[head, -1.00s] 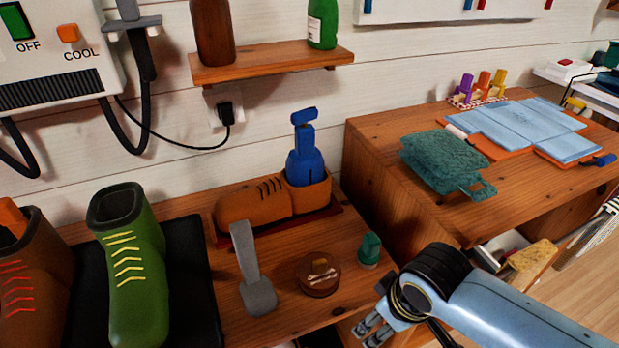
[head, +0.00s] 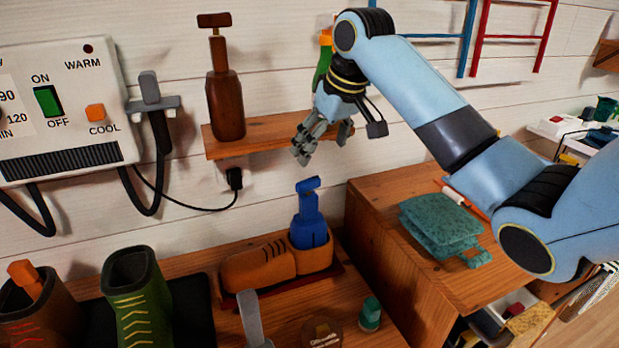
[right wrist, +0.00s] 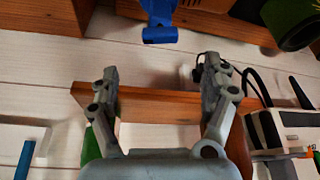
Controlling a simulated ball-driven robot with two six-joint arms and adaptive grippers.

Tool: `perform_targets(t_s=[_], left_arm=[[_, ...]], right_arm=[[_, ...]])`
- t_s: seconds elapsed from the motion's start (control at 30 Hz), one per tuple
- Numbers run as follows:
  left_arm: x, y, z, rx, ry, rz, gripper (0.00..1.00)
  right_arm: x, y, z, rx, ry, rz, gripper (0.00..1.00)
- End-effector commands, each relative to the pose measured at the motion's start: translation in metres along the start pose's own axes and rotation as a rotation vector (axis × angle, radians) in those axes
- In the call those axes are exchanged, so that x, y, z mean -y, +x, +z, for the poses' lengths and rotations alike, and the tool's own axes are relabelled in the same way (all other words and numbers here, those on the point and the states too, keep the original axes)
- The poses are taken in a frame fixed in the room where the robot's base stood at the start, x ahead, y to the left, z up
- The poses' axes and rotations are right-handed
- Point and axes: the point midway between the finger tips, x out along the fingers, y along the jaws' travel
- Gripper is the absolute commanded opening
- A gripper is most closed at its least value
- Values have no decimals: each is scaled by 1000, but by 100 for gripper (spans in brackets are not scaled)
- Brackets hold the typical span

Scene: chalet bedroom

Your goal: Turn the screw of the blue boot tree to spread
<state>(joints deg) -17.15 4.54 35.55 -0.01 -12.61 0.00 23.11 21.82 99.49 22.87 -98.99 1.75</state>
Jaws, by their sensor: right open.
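The blue boot tree (head: 311,229) stands upright in the heel opening of a brown shoe (head: 259,266) on the bench. Its blue screw handle (head: 308,185) sticks up at the top. In the right wrist view the blue boot tree (right wrist: 160,14) shows at the top edge, beyond the fingertips. My right gripper (head: 301,155) is above the handle, apart from it, in front of the wall shelf. In the right wrist view its two fingers (right wrist: 161,70) are spread with nothing between them. My left gripper is in neither view.
A green boot (head: 138,300) and a dark brown boot (head: 40,310) stand left. A grey upright tool (head: 251,318), a round tin (head: 322,333) and a green-capped item (head: 370,314) stand in front.

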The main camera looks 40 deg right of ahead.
Motion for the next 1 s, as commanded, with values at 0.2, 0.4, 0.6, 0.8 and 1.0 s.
perform_targets(t_s=[0.2, 0.4, 0.6, 0.8, 1.0], left_arm=[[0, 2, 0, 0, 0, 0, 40], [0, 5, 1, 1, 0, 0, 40], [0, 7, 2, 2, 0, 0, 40], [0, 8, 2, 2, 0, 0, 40], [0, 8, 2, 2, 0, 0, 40]], right_arm=[[1, 29, 0, 4, 3, -3, 81], [0, 70, 0, 2, 2, -3, 81], [0, 98, 0, 2, 1, -2, 81], [0, 107, 0, -1, 0, 0, 81], [0, 106, 0, -1, 0, 0, 81]])
